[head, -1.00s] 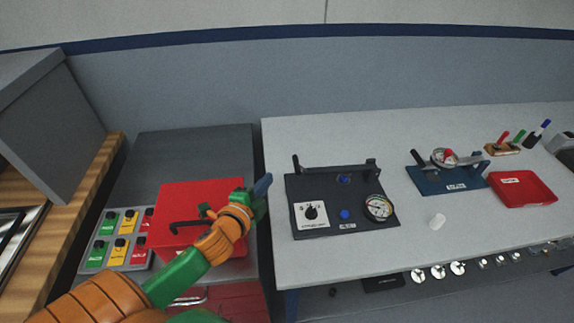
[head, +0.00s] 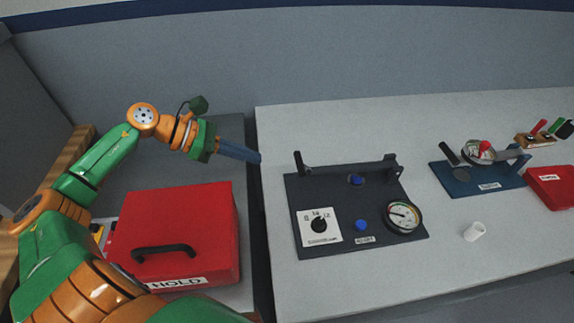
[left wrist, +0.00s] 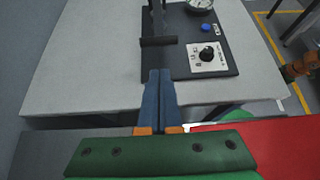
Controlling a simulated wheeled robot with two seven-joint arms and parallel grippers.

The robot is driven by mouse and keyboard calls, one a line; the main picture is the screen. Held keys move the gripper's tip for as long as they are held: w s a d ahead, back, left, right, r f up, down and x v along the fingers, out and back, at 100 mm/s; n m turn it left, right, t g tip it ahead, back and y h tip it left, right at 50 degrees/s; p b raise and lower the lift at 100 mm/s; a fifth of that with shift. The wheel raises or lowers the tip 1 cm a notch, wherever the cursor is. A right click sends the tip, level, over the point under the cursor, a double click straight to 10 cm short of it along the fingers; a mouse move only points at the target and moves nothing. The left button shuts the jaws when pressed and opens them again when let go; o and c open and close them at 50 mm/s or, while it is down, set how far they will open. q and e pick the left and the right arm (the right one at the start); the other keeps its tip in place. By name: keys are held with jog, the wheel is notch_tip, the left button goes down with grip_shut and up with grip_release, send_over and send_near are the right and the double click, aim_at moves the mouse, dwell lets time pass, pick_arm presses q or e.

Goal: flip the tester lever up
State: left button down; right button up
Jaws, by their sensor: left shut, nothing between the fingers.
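The tester (head: 330,190) is a dark flat panel on the light table, with a dial, a gauge and two blue buttons. Its dark lever (head: 345,168) lies low along the back edge, pivot at the right, crosswise grip at the left end. My left gripper (head: 257,157) is shut and empty, left of the lever grip and apart from it. In the left wrist view the shut blue fingers (left wrist: 160,73) point toward the lever grip (left wrist: 158,42), with a gap between. My right gripper is not in view.
A red box (head: 190,220) with a black handle stands at the left, below my left arm. A blue fixture (head: 470,180) with a gauge, a small white cup (head: 474,232) and a red tray (head: 550,190) are at the right. The table left of the tester is clear.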

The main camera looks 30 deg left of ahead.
pick_arm(q)
jog(key=shift+p+x, duration=1.85)
jog(key=shift+x, duration=3.2)
jog(key=shift+w, duration=0.1)
